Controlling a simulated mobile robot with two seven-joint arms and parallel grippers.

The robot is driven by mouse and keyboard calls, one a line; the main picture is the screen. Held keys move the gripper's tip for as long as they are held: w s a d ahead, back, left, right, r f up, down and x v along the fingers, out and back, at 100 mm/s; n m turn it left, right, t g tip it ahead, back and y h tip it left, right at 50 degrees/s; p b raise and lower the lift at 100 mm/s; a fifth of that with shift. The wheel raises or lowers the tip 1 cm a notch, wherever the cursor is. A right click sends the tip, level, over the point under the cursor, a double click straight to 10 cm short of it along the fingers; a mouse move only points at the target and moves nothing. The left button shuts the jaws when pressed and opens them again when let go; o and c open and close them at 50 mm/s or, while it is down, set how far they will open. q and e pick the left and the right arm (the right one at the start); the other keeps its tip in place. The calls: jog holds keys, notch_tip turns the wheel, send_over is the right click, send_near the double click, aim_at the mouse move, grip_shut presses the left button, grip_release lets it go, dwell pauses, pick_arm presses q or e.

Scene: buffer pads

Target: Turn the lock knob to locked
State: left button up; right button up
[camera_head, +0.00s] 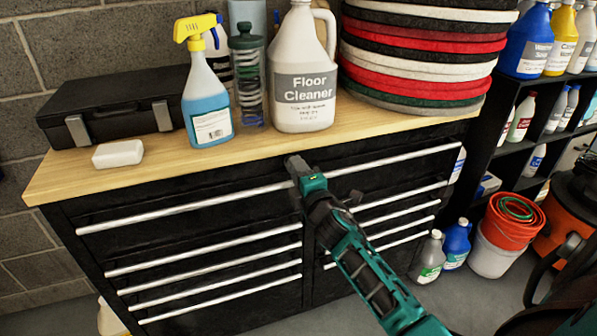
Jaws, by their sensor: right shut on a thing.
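A black tool cabinet (190,238) with silver drawer handles stands under a light wooden top (160,158). My right gripper (295,168) reaches in from the lower right. My left gripper is not in view.
On the top stand a black case (110,108), a white block (118,153), a blue spray bottle (207,100), a Floor Cleaner jug (303,75) and stacked round pads (415,60). Shelves (520,90) with bottles and a red bucket (514,222) are at right.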

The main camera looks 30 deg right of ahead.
jog(key=shift+m, duration=0.5)
